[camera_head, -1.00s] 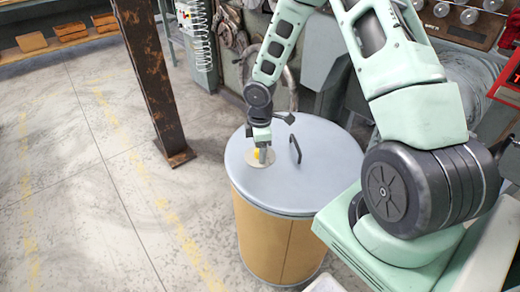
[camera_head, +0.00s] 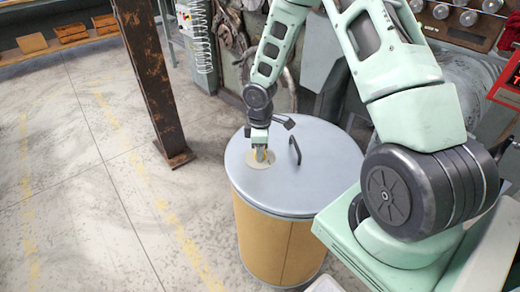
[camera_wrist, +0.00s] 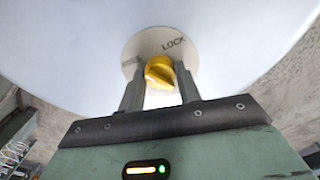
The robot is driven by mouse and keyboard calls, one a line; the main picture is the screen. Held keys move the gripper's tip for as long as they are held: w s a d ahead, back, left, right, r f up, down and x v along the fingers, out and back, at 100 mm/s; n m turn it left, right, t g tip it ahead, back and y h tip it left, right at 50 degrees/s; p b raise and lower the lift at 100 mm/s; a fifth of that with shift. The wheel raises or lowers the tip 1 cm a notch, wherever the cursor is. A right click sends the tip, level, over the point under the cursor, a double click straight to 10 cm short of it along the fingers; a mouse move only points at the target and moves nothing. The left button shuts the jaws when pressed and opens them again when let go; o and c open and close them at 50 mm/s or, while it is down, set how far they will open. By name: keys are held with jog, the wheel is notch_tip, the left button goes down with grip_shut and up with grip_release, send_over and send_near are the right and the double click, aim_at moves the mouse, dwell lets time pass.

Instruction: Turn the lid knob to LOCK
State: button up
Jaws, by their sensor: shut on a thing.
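The yellow lid knob (camera_wrist: 159,72) sits on a round pale plate (camera_wrist: 138,47) on the lid. My gripper (camera_wrist: 159,80) is shut on the knob, one finger on each side of it. In the wrist view the word LOCK shows on the plate, up and to the right of the knob; another marking at the left is too small to read. In the head view my gripper (camera_head: 261,153) points down at the plate, and the knob is mostly hidden by the fingers. The grey-blue lid (camera_head: 310,185) lies on a tan drum (camera_head: 275,240).
A black handle (camera_head: 295,149) stands up on the lid, right of my gripper. A rusty post (camera_head: 155,80) rises from the floor left of the drum. Machinery and a coiled hose (camera_head: 200,35) stand behind. The floor at the left is clear.

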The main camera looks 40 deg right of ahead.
jog(key=m, duration=0.4)
jog(key=shift+r+m+p, duration=0.1)
jog(key=shift+m+p, duration=0.2)
jog(key=m, duration=0.3)
jog(key=shift+m+p, duration=0.35)
jog(key=shift+m, duration=0.05)
jog(key=m, duration=0.3)
jog(key=shift+p, duration=0.4)
jog(key=shift+m+p, duration=0.4)
jog(key=shift+m, duration=1.7)
jog(key=o, duration=1)
notch_tip(320, 180, up, 17)
jog(key=p, duration=0.1)
jog(key=shift+r, duration=0.15)
